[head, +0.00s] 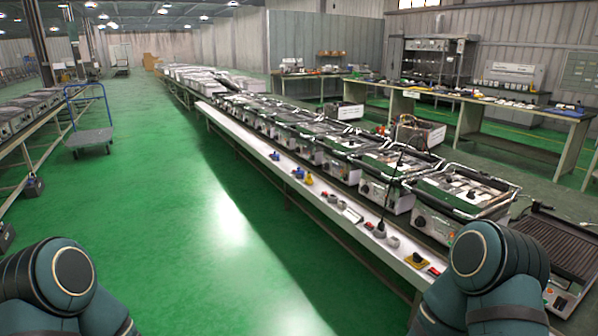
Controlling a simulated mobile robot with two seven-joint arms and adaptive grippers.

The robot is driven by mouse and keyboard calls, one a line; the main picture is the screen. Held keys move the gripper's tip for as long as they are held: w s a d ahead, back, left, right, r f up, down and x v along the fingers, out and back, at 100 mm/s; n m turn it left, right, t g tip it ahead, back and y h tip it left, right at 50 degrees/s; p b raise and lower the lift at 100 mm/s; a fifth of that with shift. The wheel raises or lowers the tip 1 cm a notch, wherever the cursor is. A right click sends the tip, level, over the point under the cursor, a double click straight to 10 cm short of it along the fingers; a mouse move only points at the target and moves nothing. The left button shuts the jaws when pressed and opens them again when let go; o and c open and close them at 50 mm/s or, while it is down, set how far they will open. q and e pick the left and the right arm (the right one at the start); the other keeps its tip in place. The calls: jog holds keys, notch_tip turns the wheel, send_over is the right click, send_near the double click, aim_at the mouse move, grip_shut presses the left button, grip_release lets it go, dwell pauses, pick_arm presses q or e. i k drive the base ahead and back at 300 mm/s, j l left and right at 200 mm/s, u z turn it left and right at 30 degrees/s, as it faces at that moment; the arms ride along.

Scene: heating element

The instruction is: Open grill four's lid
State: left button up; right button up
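A long row of grills runs along the line from the lower right toward the back. The nearest large grill (437,223) has a grey front with knobs and a glossy, framed top. Further similar grills (378,190) stand behind it in the row. At the far right, a low unit with a dark ridged plate (555,243) lies partly hidden behind my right arm. No readable number shows which unit is grill four. Only upper links of my two arms show at the bottom corners; neither gripper is in view.
A narrow white bench (322,208) with small colored switches and parts runs in front of the grills. Green floor (180,220) is open on the left. A blue trolley (90,135) stands at the left. Workbenches (470,110) stand at the back right.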

aim_at(416, 164)
jog(key=i+z, duration=0.25)
jog(key=i, duration=0.15)
jog(key=i+j+z, duration=0.4)
jog(key=i+z, duration=0.15)
jog(key=i, duration=0.15)
jog(key=i+j+z, duration=0.3)
jog(key=z, duration=0.15)
jog(key=i+j+z, duration=0.3)
jog(key=z, duration=0.15)
jog(key=j, duration=0.1)
